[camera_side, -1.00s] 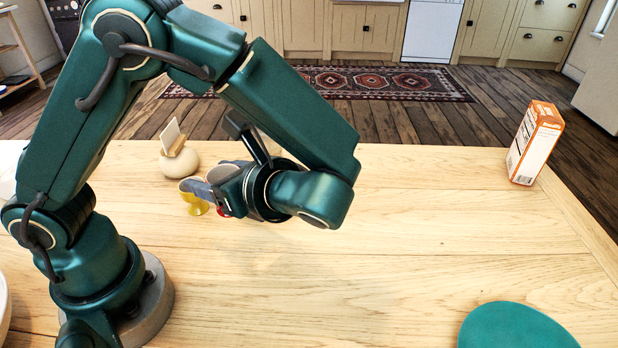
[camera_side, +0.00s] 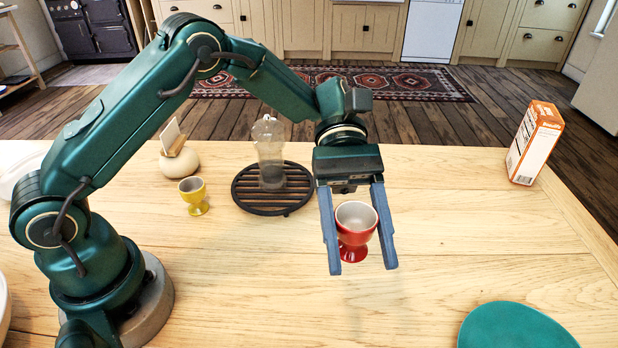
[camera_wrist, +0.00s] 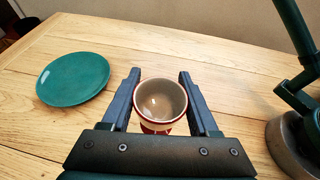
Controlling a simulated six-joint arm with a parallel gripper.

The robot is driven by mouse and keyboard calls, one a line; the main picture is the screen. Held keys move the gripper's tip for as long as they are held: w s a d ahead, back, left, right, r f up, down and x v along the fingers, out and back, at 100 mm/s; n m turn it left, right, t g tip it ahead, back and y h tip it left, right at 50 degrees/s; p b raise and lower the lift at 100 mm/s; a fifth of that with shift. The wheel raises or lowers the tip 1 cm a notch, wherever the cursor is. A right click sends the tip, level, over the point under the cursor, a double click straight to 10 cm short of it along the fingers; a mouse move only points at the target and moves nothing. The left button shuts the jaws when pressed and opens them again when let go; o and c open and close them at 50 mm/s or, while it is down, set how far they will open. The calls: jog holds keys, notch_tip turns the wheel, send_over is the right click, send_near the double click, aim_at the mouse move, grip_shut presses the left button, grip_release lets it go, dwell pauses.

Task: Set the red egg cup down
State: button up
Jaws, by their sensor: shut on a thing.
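The red egg cup (camera_side: 355,243) is upright between the two fingers of my gripper (camera_side: 361,262), over the middle of the wooden table. My gripper is shut on it. In the wrist view the egg cup (camera_wrist: 160,102) shows its pale, empty inside and red rim, between the fingers of my gripper (camera_wrist: 160,78). I cannot tell surely how far its foot is above the table.
A green plate (camera_side: 515,328) lies at the front right; it also shows in the wrist view (camera_wrist: 74,78). A yellow egg cup (camera_side: 193,195), a black trivet (camera_side: 240,192) with a clear glass vessel (camera_side: 268,148), and a round cream holder (camera_side: 179,163) stand behind left. An orange-white box (camera_side: 535,143) stands back right.

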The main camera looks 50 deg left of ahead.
jog(key=w+n+t+h, duration=0.2)
jog(key=w+n+t, duration=0.1)
jog(key=w, duration=0.1)
jog(key=x, duration=0.4)
jog(key=f+x, duration=0.1)
jog(key=x, duration=0.3)
jog(key=f+x, duration=0.1)
jog(key=x, duration=0.3)
jog(key=shift+w+a+f, duration=0.15)
jog(key=shift+w+a, duration=0.05)
jog(key=shift+w, duration=0.05)
jog(key=shift+f, duration=2.1)
jog(key=o, duration=1.4)
